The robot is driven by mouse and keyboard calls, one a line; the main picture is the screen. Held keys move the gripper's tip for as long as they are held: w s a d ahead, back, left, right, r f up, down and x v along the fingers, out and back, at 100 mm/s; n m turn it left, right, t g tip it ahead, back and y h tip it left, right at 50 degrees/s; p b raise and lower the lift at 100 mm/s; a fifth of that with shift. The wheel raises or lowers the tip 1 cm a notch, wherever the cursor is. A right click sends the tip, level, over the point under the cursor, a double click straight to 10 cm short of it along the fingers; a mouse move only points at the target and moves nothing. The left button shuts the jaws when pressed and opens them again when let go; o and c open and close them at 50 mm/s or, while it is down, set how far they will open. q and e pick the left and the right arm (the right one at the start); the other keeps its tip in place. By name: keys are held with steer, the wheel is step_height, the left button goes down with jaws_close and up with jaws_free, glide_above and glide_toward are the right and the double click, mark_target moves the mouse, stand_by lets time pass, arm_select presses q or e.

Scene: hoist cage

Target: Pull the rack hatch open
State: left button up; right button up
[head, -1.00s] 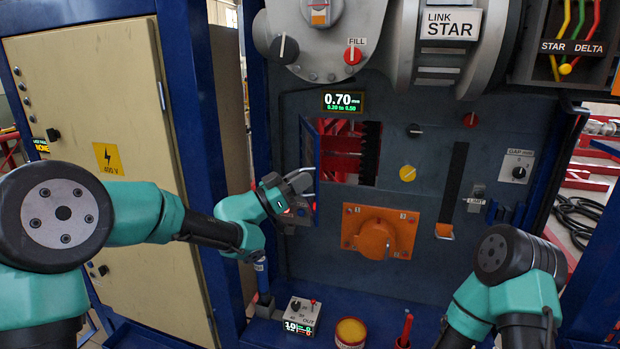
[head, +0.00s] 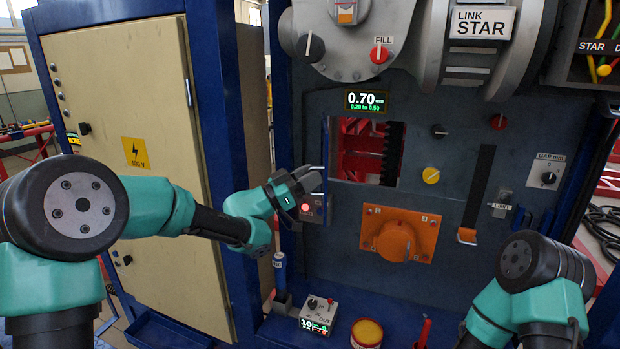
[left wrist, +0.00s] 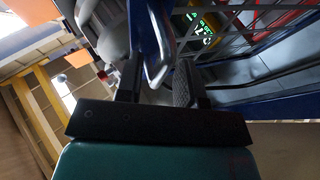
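The rack hatch (head: 325,158) is a narrow blue-framed door at the left edge of the rack opening (head: 366,150). It stands swung outward, seen nearly edge-on. My left gripper (head: 307,180) is at its left side, close to the pale handle (head: 316,168). In the left wrist view the gripper fingers (left wrist: 158,85) stand apart, with the metallic handle (left wrist: 158,60) showing between them. I see no firm grip on it. The hatch's mesh and blue frame (left wrist: 275,99) lie to the right there. My right gripper is out of view; only its arm shows.
Red rack parts show inside the opening. An orange rotary switch (head: 397,242) and a black slot lever (head: 475,195) are to the right. A small control box (head: 320,313) and yellow-topped tin (head: 367,332) sit below.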

arm_select(q)
steer(key=shift+s, duration=0.1)
steer(key=v, duration=1.7)
steer(key=shift+a, duration=0.15)
steer(key=shift+c, duration=0.2)
